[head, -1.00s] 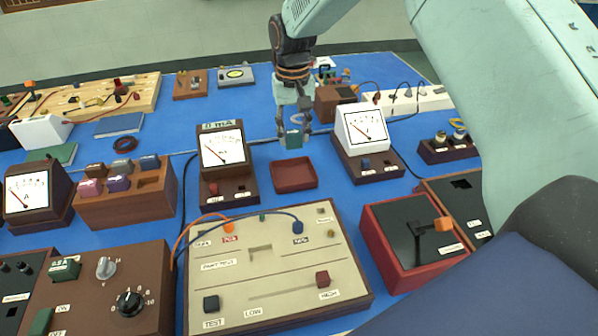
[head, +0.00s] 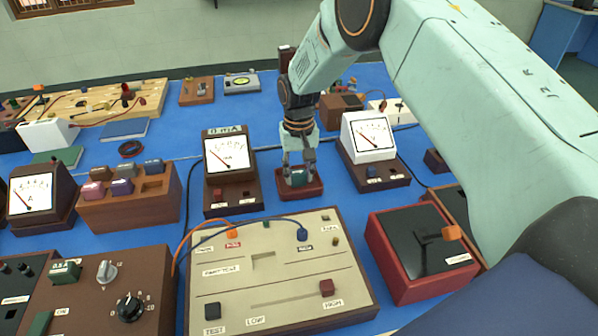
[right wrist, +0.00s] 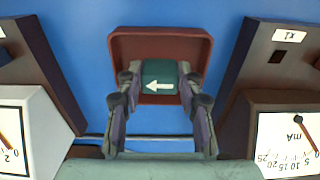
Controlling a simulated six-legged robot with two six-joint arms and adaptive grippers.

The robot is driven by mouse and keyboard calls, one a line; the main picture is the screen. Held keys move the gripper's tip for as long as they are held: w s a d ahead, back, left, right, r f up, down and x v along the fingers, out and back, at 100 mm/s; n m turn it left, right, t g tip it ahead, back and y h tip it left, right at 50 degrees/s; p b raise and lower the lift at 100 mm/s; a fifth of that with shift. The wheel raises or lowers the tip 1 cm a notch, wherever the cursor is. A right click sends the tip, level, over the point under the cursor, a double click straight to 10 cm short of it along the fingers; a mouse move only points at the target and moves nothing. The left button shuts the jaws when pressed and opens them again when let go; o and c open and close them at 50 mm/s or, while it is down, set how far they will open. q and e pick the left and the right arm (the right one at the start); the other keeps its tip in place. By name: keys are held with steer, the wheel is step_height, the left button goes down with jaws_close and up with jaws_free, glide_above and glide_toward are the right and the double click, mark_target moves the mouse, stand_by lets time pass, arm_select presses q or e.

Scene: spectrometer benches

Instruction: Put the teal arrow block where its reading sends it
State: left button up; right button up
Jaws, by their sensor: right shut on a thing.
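The teal arrow block (head: 298,179) is between the fingertips of my right gripper (head: 298,173), which is shut on it. In the right wrist view the block (right wrist: 160,72) shows a white arrow pointing left. The block is over or inside the small dark red tray (head: 311,192); I cannot tell whether it touches the floor. The tray (right wrist: 125,45) also shows in the right wrist view, with its far part empty. The beige test panel (head: 275,285), with LOW, HIGH and TEST labels, stands in front. My left gripper is not in view.
A mA meter (head: 229,160) stands close left of the tray and a white-faced meter (head: 368,135) close right. A wooden rack (head: 105,213) with several coloured blocks is farther left. A red-sided black box (head: 415,260) stands front right.

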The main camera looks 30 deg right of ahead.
mark_target(299, 174)
steer(key=o, duration=1.2)
steer(key=shift+f, duration=0.15)
step_height(299, 174, up, 12)
steer(key=p, duration=0.1)
steer(key=shift+r, duration=0.25)
